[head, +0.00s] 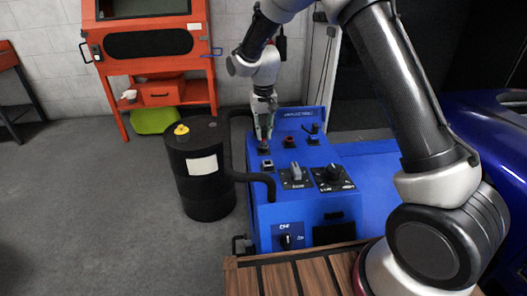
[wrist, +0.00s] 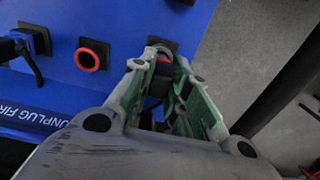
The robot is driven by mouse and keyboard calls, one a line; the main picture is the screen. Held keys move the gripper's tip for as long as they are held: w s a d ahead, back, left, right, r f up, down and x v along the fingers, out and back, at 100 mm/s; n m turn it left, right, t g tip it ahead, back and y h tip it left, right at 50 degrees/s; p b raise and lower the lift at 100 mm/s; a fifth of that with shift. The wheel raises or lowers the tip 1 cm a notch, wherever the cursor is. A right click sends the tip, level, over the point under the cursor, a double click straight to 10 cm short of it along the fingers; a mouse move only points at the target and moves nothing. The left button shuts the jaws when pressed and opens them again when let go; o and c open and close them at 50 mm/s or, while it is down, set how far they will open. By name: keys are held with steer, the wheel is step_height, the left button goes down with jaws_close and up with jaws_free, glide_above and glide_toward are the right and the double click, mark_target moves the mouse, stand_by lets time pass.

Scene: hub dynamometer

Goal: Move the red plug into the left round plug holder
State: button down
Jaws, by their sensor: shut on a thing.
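My gripper (head: 264,137) is at the far left of the blue machine's back row, pointing down. In the wrist view its green fingers (wrist: 165,95) are closed around a dark, partly reddish piece (wrist: 159,86), which I take to be the red plug; the fingers hide most of it. Just beyond the fingertips is a black square mount (wrist: 163,44), apparently the left round holder. I cannot tell how far the plug sits in it. An empty red-ringed round holder (head: 289,142) is beside it, also in the wrist view (wrist: 91,55).
A blue socket with a black lever (head: 313,135) is further right in the row. A black barrel (head: 200,170) stands left, with a thick black hose (head: 250,178) near the machine.

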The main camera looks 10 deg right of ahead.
steer(key=shift+f, duration=0.9)
steer(key=c, duration=1.3)
jaws_free()
step_height(320, 180, up, 12)
steer(key=shift+r, duration=0.1)
steer(key=s+d+r+t, duration=0.1)
steer(key=s+d+r, duration=0.3)
steer(key=s+d, duration=0.4)
steer(key=s+d+r+t, duration=0.2)
steer(key=s+d+r, duration=0.2)
steer(key=s+d, duration=0.4)
steer(key=s+d+r+t, duration=0.1)
steer(key=s+d+r, duration=0.3)
steer(key=s+d, duration=0.5)
steer(key=shift+s+r, duration=0.2)
steer(key=shift+s, duration=4.8)
